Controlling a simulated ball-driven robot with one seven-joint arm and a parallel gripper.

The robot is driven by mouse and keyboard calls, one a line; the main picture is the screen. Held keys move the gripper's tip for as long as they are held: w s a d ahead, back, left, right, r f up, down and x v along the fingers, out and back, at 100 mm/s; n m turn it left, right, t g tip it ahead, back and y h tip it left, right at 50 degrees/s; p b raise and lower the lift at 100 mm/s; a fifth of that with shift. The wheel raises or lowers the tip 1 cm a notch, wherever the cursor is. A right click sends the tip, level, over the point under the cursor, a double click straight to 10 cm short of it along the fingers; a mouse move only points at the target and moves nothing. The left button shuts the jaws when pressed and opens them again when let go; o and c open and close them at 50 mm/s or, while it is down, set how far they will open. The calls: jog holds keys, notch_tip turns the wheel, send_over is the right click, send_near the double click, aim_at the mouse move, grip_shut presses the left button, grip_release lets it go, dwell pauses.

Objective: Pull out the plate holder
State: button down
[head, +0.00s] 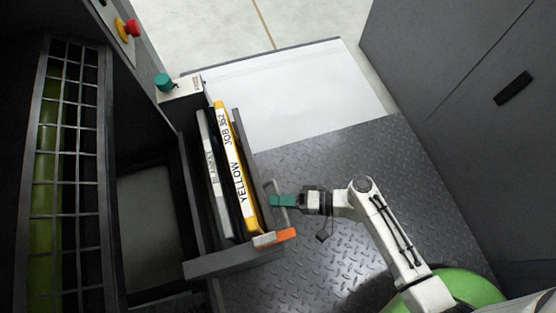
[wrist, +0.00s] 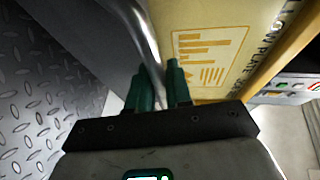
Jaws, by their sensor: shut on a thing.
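The plate holder (head: 237,262) is a dark grey open tray in the head view, left of my arm. It carries upright plates, one with a yellow edge (head: 236,168) lettered YELLOW and one grey-white (head: 214,175). A metal bar handle (head: 271,188) is on its right side. My gripper (head: 279,201) has green fingers and is shut on this handle. In the wrist view, the fingers (wrist: 162,88) sit either side of the handle's bar (wrist: 143,32), beside the yellow plate's printed face (wrist: 215,50). The holder's far inner side is partly hidden by the plates.
An orange block (head: 275,239) is at the holder's front corner. A dark machine with a wire guard (head: 70,140) stands at left, with a red knob (head: 131,28) and a teal knob (head: 164,82). A grey cabinet (head: 450,80) is at right. Diamond-plate floor (head: 350,155) is clear between.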

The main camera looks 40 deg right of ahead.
jog(key=shift+d, duration=0.2)
jog(key=c, duration=1.1)
grip_release()
jog(key=p+v, duration=0.2)
jog(key=v, duration=0.8)
jog(key=shift+s+d+p, duration=0.25)
jog(key=shift+s+p, duration=0.05)
jog(key=shift+p, duration=0.1)
